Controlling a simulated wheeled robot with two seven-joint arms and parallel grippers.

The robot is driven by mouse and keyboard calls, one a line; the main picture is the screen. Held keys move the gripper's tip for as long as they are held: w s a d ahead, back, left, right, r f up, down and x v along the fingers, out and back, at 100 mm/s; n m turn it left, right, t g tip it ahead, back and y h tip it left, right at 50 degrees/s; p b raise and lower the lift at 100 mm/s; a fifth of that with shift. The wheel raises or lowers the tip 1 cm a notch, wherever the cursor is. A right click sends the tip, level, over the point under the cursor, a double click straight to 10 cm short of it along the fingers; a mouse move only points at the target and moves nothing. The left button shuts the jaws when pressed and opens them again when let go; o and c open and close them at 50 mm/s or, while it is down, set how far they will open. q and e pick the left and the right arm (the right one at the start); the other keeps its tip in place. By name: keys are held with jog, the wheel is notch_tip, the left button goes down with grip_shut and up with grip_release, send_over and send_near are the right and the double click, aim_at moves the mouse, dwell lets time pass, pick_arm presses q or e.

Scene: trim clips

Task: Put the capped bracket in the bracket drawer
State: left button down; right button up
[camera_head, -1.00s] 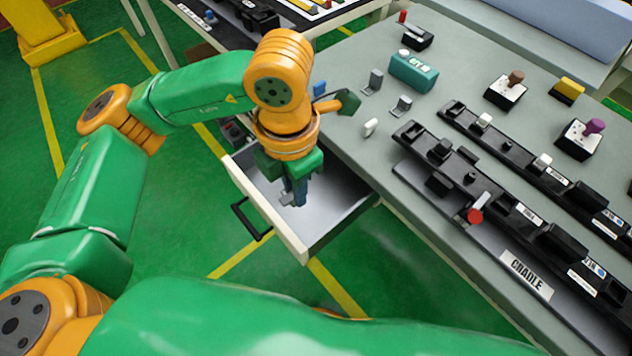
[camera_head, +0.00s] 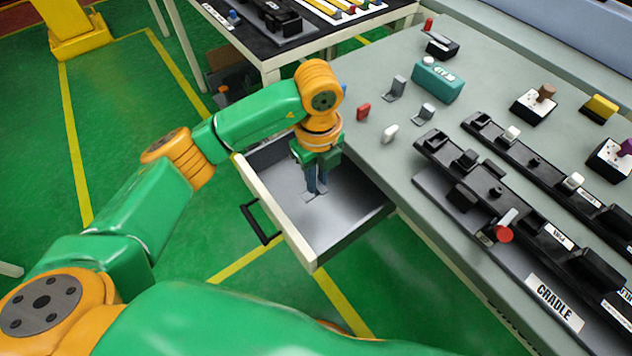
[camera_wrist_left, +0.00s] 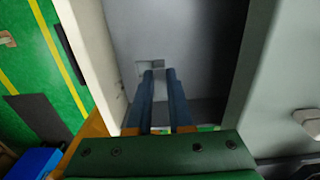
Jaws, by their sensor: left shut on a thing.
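The drawer (camera_head: 350,212) is pulled out from the bench and shows a grey floor and a pale front with a black handle. My left gripper (camera_head: 316,191) points down inside it, fingers close together. It is shut on a small grey bracket (camera_head: 308,197), which is at or just above the drawer floor; I cannot tell which. In the left wrist view the bracket (camera_wrist_left: 148,66) shows partly at the tips of the blue fingers (camera_wrist_left: 160,75). Whether it carries a cap is hidden. My right gripper is not in view.
On the bench (camera_head: 375,170) beside the drawer lie a red piece (camera_head: 363,112), a white piece (camera_head: 389,133) and two grey brackets (camera_head: 397,88). A teal box (camera_head: 437,82) and black rails, with a CRADLE label (camera_head: 556,302), are further right. The drawer's walls surround my gripper.

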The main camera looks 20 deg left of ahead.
pick_arm(q)
jog(key=f, duration=0.1)
jog(key=w+f, duration=0.1)
jog(key=f, duration=0.1)
jog(key=w+a+f, duration=0.1)
jog(key=f, duration=0.1)
jog(key=shift+f, duration=0.45)
jog(key=shift+f, duration=0.1)
jog(key=c, duration=1.3)
grip_release()
jog(key=shift+f, duration=0.1)
jog(key=o, duration=0.5)
jog(key=shift+r, duration=0.2)
notch_tip(320, 180, up, 12)
jog(key=shift+r, duration=0.1)
